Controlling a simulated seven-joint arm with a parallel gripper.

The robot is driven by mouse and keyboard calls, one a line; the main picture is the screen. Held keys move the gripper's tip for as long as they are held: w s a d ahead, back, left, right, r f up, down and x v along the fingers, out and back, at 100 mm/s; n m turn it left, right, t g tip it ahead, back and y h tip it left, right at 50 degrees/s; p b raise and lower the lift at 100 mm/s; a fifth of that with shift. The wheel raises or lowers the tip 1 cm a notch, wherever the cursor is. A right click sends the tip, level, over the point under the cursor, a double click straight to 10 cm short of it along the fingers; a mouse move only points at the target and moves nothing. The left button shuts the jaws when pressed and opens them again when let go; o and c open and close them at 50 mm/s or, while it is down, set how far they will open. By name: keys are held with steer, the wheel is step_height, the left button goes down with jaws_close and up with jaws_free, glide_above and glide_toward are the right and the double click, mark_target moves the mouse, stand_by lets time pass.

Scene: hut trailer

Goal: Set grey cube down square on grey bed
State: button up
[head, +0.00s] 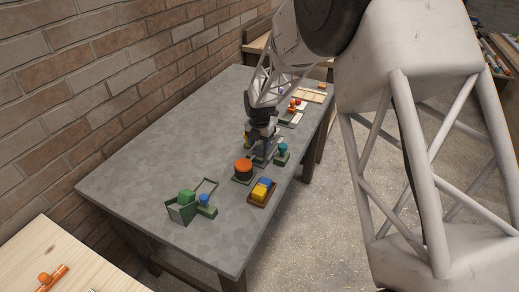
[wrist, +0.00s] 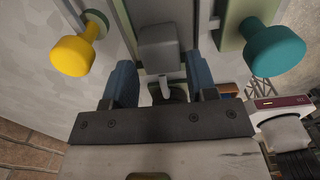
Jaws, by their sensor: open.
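The grey cube (wrist: 158,45) shows in the wrist view as a grey block at the tips of my gripper (wrist: 161,80). My gripper's two blue-padded fingers are open, one on either side, with a visible gap to each side of the cube. In the head view my gripper (head: 262,140) is low over the middle of the table and hides most of the cube and bed.
A yellow knob (wrist: 78,50) and a teal knob (wrist: 275,48) on a green base flank the gripper closely. The table's left part is clear.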

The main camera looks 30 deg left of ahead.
mark_target(261, 148)
step_height(261, 148, up, 9)
steer(key=shift+f, duration=0.15)
stand_by(0.9)
steer(key=s+d+r+m, duration=0.3)
steer(key=d+r+m, duration=0.3)
steer(key=d, duration=0.5)
steer(key=s+d+r+m+t, duration=0.1)
steer(key=s+d+r+m, duration=0.4)
steer(key=d, duration=0.6)
steer(key=s+d+r+m, duration=0.2)
steer(key=d+r+m, duration=0.45)
steer(key=d, duration=0.55)
steer(key=s+d+m, duration=0.9)
steer(key=s+d, duration=0.1)
steer(key=s, duration=0.3)
steer(key=s+d+m+t, duration=0.1)
steer(key=s+d+m, duration=0.8)
steer(key=s, duration=0.4)
steer(key=shift+s+d+r+m+t, duration=0.25)
steer(key=shift+d+m+t, duration=0.1)
steer(key=shift+d, duration=0.15)
